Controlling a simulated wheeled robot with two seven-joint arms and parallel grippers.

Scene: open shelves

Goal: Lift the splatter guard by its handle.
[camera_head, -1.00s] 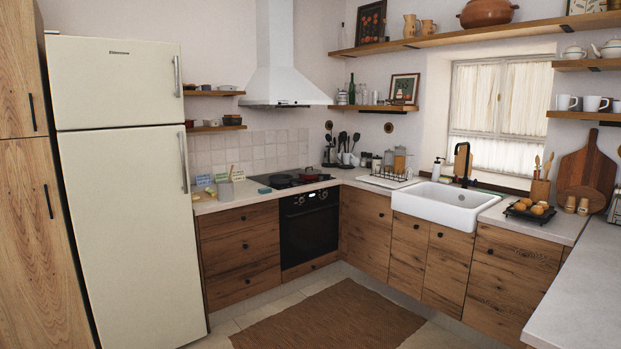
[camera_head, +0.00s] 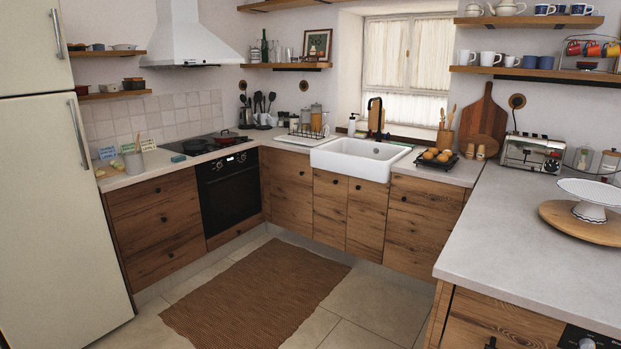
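I cannot make out a splatter guard or its handle for certain in the head view. A dark flat item lies at the cooktop's front left, too small to tell. Several dark utensils (camera_head: 258,102) stand in a holder in the back corner. Neither of my grippers is in view.
A brown rug (camera_head: 255,295) lies on the open floor before the cabinets. The fridge (camera_head: 50,200) stands at left. The right counter (camera_head: 530,245) juts forward, holding a toaster (camera_head: 530,153) and a white cake stand (camera_head: 592,196) on a wooden board. A white sink (camera_head: 355,160) is central.

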